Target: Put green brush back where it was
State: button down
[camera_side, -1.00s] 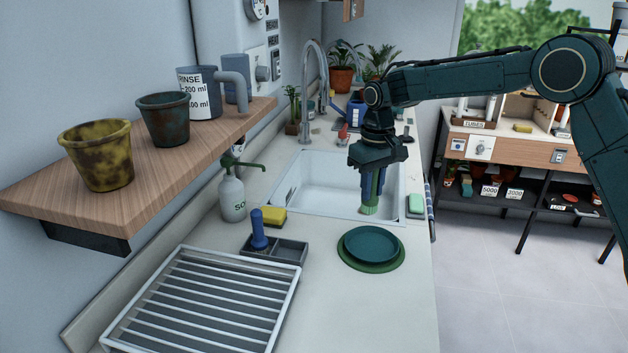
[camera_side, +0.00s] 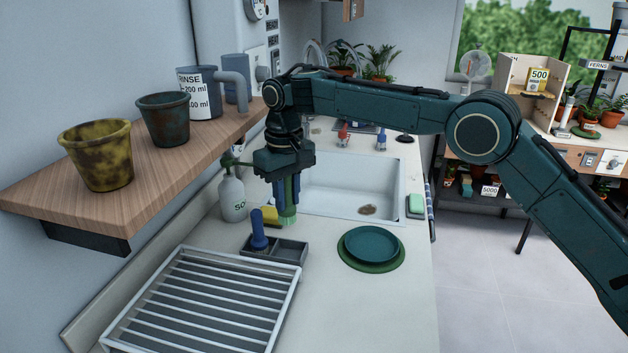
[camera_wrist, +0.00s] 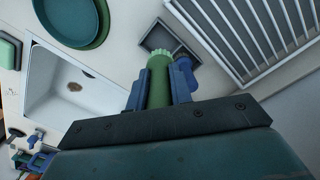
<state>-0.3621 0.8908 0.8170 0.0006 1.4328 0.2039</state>
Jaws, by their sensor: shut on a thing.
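My gripper (camera_side: 286,192) is shut on the green brush (camera_side: 288,214), which hangs upright with its pale bristles down. The brush also shows in the wrist view (camera_wrist: 158,80) between the blue fingers. In the side view it is above the counter, just behind a dark grey two-compartment holder (camera_side: 291,251). A blue-handled brush (camera_side: 259,236) stands in the holder's left compartment; the right compartment looks empty. In the wrist view the brush tip overlaps part of the holder (camera_wrist: 150,41). Its exact height over the counter is hard to tell.
A yellow sponge (camera_side: 270,213) and a soap bottle (camera_side: 232,196) are close to the left of the gripper. A white drying rack (camera_side: 200,310) is in front, and a teal saucer (camera_side: 371,244) is to the right. The sink (camera_side: 340,185) behind has a brown spot.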

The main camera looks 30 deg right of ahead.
jog(key=shift+f, duration=5)
jog(key=shift+f, duration=0.2)
jog(key=c, duration=1.3)
grip_release()
jog(key=shift+o, duration=0.2)
jog(key=shift+r, duration=0.15)
notch_tip(320, 180, up, 11)
jog(key=shift+r, duration=0.6)
